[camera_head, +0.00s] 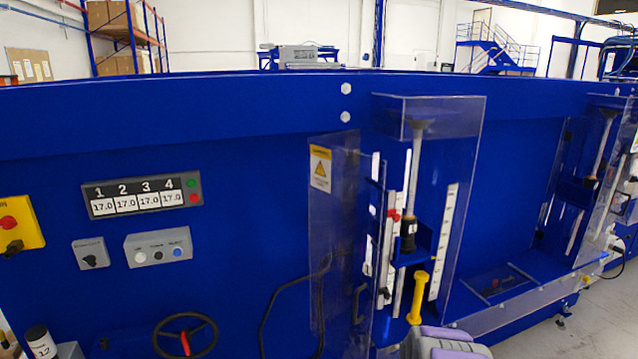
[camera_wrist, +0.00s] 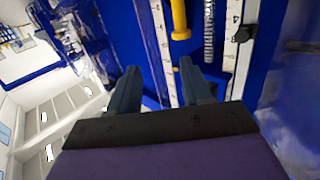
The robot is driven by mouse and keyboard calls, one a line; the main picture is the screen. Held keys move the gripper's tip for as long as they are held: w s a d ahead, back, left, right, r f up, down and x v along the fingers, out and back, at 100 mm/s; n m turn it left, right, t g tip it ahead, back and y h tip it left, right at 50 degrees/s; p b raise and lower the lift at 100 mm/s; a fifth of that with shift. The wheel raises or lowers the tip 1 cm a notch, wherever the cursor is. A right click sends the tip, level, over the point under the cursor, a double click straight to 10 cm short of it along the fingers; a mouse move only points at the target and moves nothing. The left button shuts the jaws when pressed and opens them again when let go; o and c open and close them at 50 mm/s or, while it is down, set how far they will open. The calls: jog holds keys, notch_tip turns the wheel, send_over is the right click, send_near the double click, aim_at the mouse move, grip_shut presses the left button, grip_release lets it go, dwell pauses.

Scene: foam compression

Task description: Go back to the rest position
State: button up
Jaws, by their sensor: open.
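My gripper (camera_wrist: 158,80) shows in the wrist view with its two dark fingers apart and nothing between them. Beyond the fingers are a yellow handle (camera_wrist: 179,20) and a white ruled scale (camera_wrist: 236,30). In the head view the purple and grey top of my arm shows at the bottom edge, right of centre, just below the yellow handle (camera_head: 418,297). The fingers are not visible there. The foam compression station (camera_head: 412,200) stands above it, with a clear guard and a vertical rod.
A clear door with a warning label (camera_head: 320,168) stands open left of the station. The blue machine wall (camera_head: 230,260) carries a counter panel (camera_head: 141,194), a button box (camera_head: 158,247) and a red-and-black handwheel (camera_head: 185,337). A second station (camera_head: 590,170) is at the right. Grey floor shows at far right.

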jog(key=s+a+r+n+g+y, duration=0.3)
jog(key=s+a+r+g+y, duration=0.45)
jog(key=s+a+r, duration=0.55)
jog(key=s+a+r+g, duration=0.1)
jog(key=s+r+g, duration=0.1)
jog(key=s, duration=1.1)
jog(key=s+a+r+n+g, duration=0.1)
jog(key=s+g, duration=0.3)
jog(key=s, duration=0.9)
jog(key=s+a+r+n+g, duration=0.1)
jog(key=s+a+r+g, duration=0.1)
jog(key=s, duration=1.1)
jog(key=shift+r+g+b, duration=0.4)
jog(key=shift+r+g, duration=0.5)
jog(key=shift+g, duration=0.15)
jog(key=shift+s, duration=0.1)
